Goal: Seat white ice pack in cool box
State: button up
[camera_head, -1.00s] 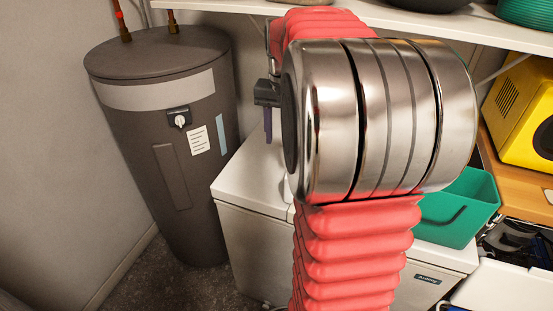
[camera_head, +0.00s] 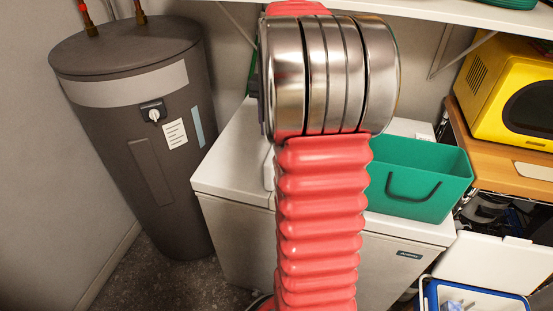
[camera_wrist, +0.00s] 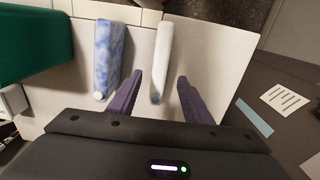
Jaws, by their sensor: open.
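The white ice pack (camera_wrist: 164,50) stands on the white chest lid in the wrist view, its near end between the lines of my two purple fingers. A sliver of white, probably the same pack (camera_head: 268,172), shows beside my arm in the head view. My gripper (camera_wrist: 160,77) is open above the lid and empty; the fingers' exact height over the pack is unclear. In the head view my arm hides the gripper. The cool box (camera_head: 430,297), blue with a white raised lid, is at the bottom right, partly cut off, with pale blue contents showing.
A blue-and-white mottled pack (camera_wrist: 108,55) stands left of the white one. A green bin (camera_head: 418,185) sits on the white chest (camera_head: 232,180). A grey water tank (camera_head: 140,130) stands left. A yellow microwave (camera_head: 508,95) is on a wooden shelf at right. A shelf edge runs overhead.

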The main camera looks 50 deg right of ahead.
jog(key=shift+f, duration=3.1)
jog(key=shift+a+f, duration=0.1)
jog(key=shift+f, duration=2.5)
jog(key=shift+c, duration=0.4)
grip_shut()
